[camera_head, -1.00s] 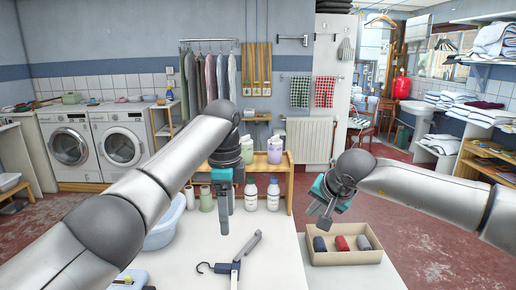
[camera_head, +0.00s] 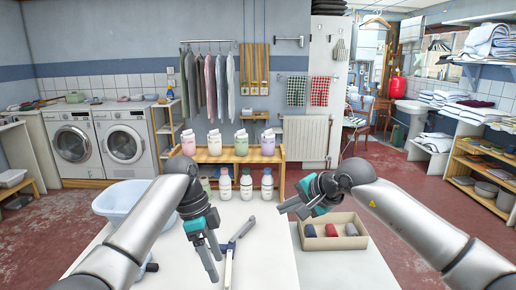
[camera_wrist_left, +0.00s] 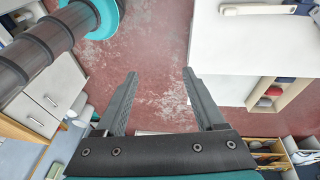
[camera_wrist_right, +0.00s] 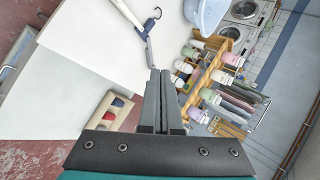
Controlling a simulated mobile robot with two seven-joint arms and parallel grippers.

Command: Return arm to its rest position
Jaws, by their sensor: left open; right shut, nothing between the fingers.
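My right gripper (camera_head: 284,209) is raised above the table's back part, left of the cardboard box (camera_head: 347,243). In the right wrist view its fingers (camera_wrist_right: 162,85) are together with nothing between them. The tool (camera_wrist_right: 133,20) lies on the table there, apart from the fingers.
The box holds several rolled cloths. A pale blue basin (camera_head: 118,199) is at the left. Two washing machines (camera_head: 122,144) stand at the back left. Red floor is open at the right.

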